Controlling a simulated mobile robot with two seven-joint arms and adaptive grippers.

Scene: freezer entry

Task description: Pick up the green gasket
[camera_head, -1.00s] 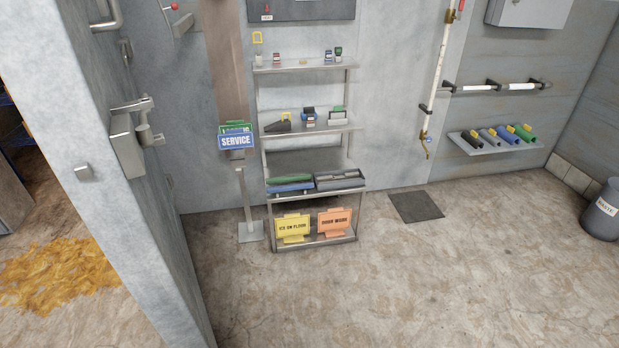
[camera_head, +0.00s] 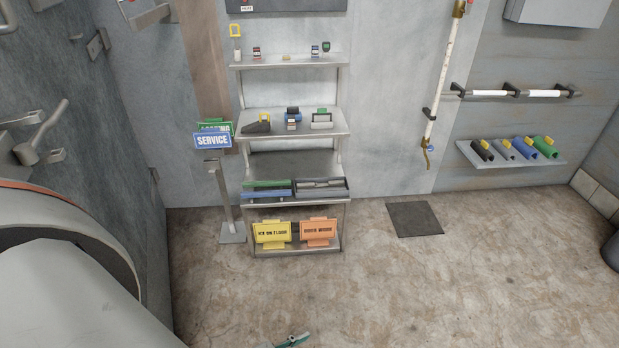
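A long green strip (camera_head: 268,184), which looks like the green gasket, lies on the left of a lower tier of the metal shelf rack, above a blue strip (camera_head: 265,194). A second green piece (camera_head: 544,146) with a yellow tag lies at the right end of the wall shelf; I cannot tell for sure which is the gasket. Both are well away from my arms. A small tip (camera_head: 292,341), probably of my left gripper, shows at the bottom edge; its opening is hidden. My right gripper is out of view.
The rack (camera_head: 340,122) holds small devices above and a yellow sign (camera_head: 272,234) and an orange sign (camera_head: 318,231) at the bottom. A sign stand (camera_head: 224,200) stands close left. A dark floor mat (camera_head: 414,219) lies right. The floor in front is clear.

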